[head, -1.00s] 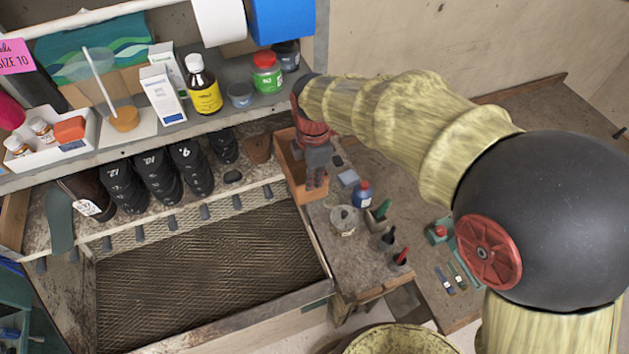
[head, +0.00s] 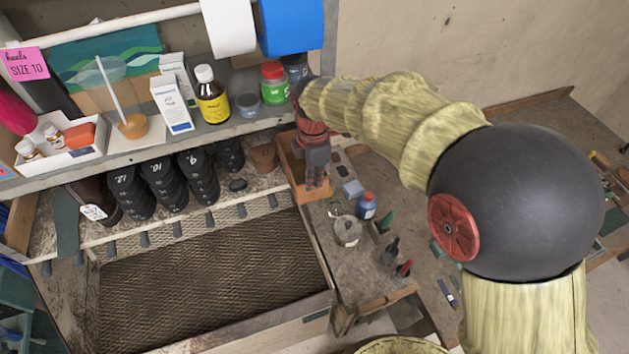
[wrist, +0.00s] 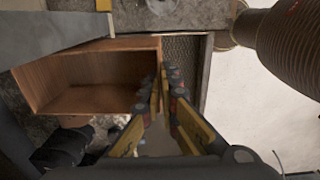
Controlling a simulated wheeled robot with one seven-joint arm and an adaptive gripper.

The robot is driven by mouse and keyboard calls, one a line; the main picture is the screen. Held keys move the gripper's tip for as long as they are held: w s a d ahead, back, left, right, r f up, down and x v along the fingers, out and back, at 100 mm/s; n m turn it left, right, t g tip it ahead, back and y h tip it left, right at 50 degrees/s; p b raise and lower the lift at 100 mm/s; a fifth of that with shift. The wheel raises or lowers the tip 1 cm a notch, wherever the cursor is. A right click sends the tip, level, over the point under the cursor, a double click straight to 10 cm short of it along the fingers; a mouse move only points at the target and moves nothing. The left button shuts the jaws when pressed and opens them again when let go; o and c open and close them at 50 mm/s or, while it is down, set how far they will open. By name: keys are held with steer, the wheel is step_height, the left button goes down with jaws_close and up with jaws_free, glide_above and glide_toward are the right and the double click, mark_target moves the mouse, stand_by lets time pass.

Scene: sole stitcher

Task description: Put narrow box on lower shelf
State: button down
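The narrow box is an open wooden box (head: 313,193), at the right end of the lower shelf (head: 128,230) in the head view. It also shows in the wrist view (wrist: 92,62), on the left, with its hollow inside facing the camera. My gripper (head: 317,178) reaches down at the box's right side wall. In the wrist view its fingers (wrist: 166,92) lie on either side of that wall and look shut on it. The exact contact is hard to see. I cannot tell whether the box's underside touches anything.

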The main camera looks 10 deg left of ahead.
steer(key=shift+w+a+p, duration=0.2)
steer(key=shift+w+a, duration=0.4)
steer(key=shift+w, duration=0.35)
steer(key=shift+w+a+p, duration=0.2)
steer(key=shift+w+a, duration=0.35)
steer(key=shift+w, duration=0.35)
steer(key=shift+f+b, duration=0.35)
steer(key=shift+f, duration=0.15)
steer(key=c, duration=2.4)
jaws_free()
steer(key=o, duration=0.4)
steer(key=shift+o, duration=0.2)
steer(key=shift+c, duration=0.6)
steer(key=shift+r, duration=0.15)
